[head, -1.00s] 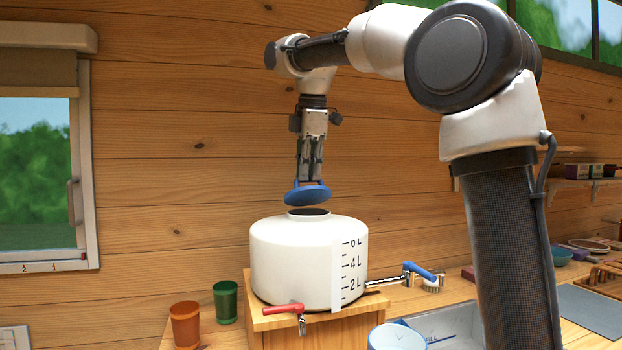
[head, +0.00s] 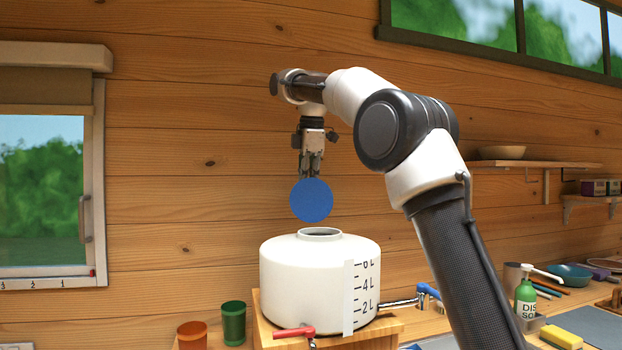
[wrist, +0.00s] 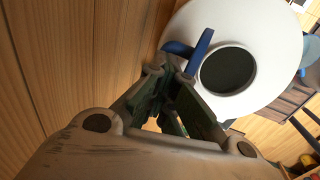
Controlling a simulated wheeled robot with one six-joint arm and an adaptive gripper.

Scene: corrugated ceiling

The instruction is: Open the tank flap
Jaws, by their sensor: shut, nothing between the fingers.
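The white tank (head: 300,275) stands on a wooden block, with a volume scale on its side. Its round blue flap (head: 311,200) is up on edge above the top opening (head: 320,233), its face turned to the head camera. In the wrist view the opening (wrist: 228,70) is dark and uncovered, and the flap (wrist: 199,52) shows as a narrow blue edge beside it. My gripper (head: 311,173) is shut, fingers down, at the flap's upper edge. Nothing is between the fingers. Whether they touch the flap is hidden, and no hinge can be made out.
A red-handled tap (head: 294,332) is low on the tank's front. A blue-handled faucet (head: 427,291) is to the right. An orange cup (head: 192,335) and green cup (head: 233,323) stand left. The wooden wall (head: 200,180) is close behind.

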